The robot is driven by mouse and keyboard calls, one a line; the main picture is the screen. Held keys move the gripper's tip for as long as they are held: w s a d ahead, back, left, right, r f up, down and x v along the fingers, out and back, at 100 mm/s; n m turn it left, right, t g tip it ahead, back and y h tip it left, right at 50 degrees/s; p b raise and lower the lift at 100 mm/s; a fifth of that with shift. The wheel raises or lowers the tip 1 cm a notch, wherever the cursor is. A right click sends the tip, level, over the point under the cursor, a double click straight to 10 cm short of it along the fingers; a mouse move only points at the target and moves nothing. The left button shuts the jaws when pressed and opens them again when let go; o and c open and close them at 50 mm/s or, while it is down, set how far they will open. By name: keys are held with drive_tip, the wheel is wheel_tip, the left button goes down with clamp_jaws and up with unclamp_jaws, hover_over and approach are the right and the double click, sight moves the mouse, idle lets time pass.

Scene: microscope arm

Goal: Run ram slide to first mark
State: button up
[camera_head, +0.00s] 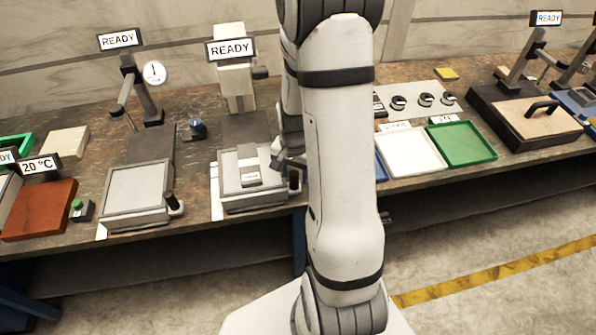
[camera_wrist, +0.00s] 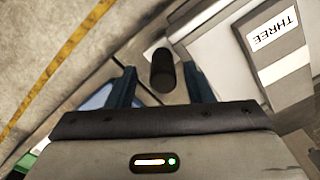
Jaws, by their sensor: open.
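The middle machine (camera_head: 232,80) has a READY sign, a pale upright column and a grey slide block (camera_head: 250,165) on its bed. A label on the block reads THREE in the wrist view (camera_wrist: 275,28). A dark upright handle (camera_head: 295,180) stands at the machine's front right corner. In the wrist view the black handle (camera_wrist: 162,70) shows between the fingers of my gripper (camera_wrist: 160,82), which is open, with a gap on each side. In the head view my gripper (camera_head: 290,162) is beside the block, partly hidden by my arm. I cannot make out any mark.
A similar machine with a dial gauge (camera_head: 154,73) and a grey plate (camera_head: 137,187) stands to the left. A white tray (camera_head: 412,165) and a green tray (camera_head: 461,158) lie to the right. The floor before the bench is clear.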

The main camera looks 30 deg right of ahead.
drive_tip(key=shift+f, duration=0.5)
clamp_jaws()
idle(0.3)
